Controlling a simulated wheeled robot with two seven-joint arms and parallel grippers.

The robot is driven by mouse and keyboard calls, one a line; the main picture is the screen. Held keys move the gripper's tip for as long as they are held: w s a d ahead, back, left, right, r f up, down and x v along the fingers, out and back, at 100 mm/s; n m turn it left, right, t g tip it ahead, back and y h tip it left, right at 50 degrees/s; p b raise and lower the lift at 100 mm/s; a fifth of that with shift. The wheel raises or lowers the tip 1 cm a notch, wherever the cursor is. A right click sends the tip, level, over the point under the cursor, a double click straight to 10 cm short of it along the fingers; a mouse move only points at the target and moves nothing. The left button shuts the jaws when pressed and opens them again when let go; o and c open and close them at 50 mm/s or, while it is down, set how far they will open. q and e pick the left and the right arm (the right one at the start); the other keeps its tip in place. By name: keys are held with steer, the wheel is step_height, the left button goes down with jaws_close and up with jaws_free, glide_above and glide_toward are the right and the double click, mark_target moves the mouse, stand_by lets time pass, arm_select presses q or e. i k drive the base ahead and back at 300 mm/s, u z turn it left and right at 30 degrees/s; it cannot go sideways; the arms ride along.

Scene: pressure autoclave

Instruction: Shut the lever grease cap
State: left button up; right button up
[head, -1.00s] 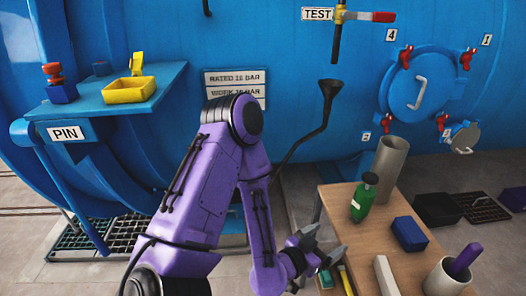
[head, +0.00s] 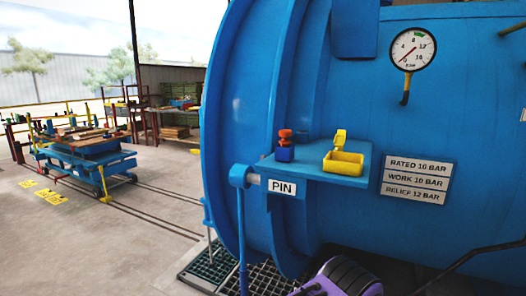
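A blue shelf (head: 312,172) sticks out from the blue vessel. On it is a yellow open box (head: 343,162) with a yellow flap (head: 340,139) standing up at its back edge. To its left is a small blue block (head: 285,153) with a red knob (head: 285,135) on top. No label names the lever grease cap, so I cannot tell for sure which part it is. Neither gripper shows; only a purple link of my arm shows at the bottom edge, below the shelf.
A pressure gauge (head: 413,48) and rating plates (head: 416,179) are on the vessel to the right. Floor grating (head: 215,267) lies below. A loaded blue trolley (head: 87,160) stands on rails at left, with open floor between.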

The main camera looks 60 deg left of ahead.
mark_target(340, 139)
steer(key=u, duration=0.75)
steer(key=i, duration=0.6)
steer(key=u, duration=3.1)
steer(key=k, duration=0.1)
steer(key=z, duration=2.2)
steer(key=k, duration=0.5)
steer(key=u, duration=1.8)
steer(key=i, duration=0.7)
